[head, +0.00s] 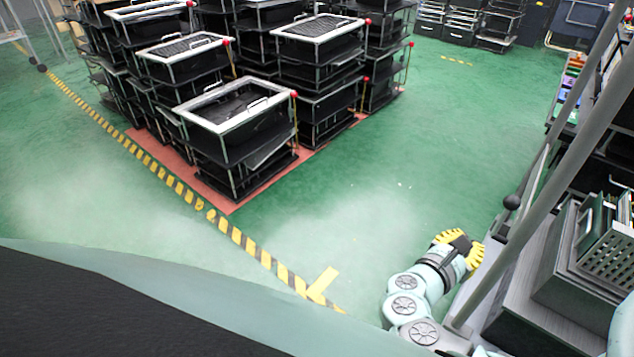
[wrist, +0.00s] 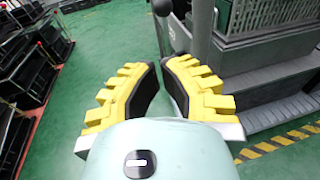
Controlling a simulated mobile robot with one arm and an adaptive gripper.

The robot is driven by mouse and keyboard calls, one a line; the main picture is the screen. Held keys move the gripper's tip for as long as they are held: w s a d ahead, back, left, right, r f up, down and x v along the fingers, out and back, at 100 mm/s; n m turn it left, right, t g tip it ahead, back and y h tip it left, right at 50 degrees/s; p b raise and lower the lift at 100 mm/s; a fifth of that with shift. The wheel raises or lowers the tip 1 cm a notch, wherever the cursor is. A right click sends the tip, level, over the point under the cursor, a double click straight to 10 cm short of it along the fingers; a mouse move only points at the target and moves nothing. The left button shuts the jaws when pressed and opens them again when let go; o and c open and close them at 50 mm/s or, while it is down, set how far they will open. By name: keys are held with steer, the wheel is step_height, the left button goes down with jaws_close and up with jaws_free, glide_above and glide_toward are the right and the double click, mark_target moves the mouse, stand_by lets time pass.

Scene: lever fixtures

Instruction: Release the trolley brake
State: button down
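The trolley (head: 540,285) stands at the right of the head view, with grey rails and a slanting grey post. A black ball knob (head: 512,202) sticks out from its near left side; I cannot tell for sure that it is the brake lever's end. The knob also shows at the top of the wrist view (wrist: 162,7), ahead of my fingertips. My gripper (head: 462,242), with yellow ribbed fingers and black pads, is below and left of the knob, apart from it. In the wrist view the fingertips (wrist: 159,63) nearly meet, with nothing between them.
Stacked black racks with white-rimmed trays (head: 240,105) stand on a red floor area at the left. Yellow-black striped tape (head: 180,190) crosses the green floor. A grey perforated crate (head: 610,250) sits on the trolley. The floor between racks and trolley is clear.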

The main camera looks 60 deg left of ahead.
steer(key=w+a+b, duration=0.1)
steer(key=w, duration=1.3)
steer(key=shift+f, duration=0.25)
steer(key=shift+r+p, duration=0.15)
steer(key=shift+p, duration=0.15)
steer(key=shift+w+a+g+p, duration=0.1)
steer(key=shift+w+g+p, duration=0.15)
steer(key=shift+g+p, duration=0.25)
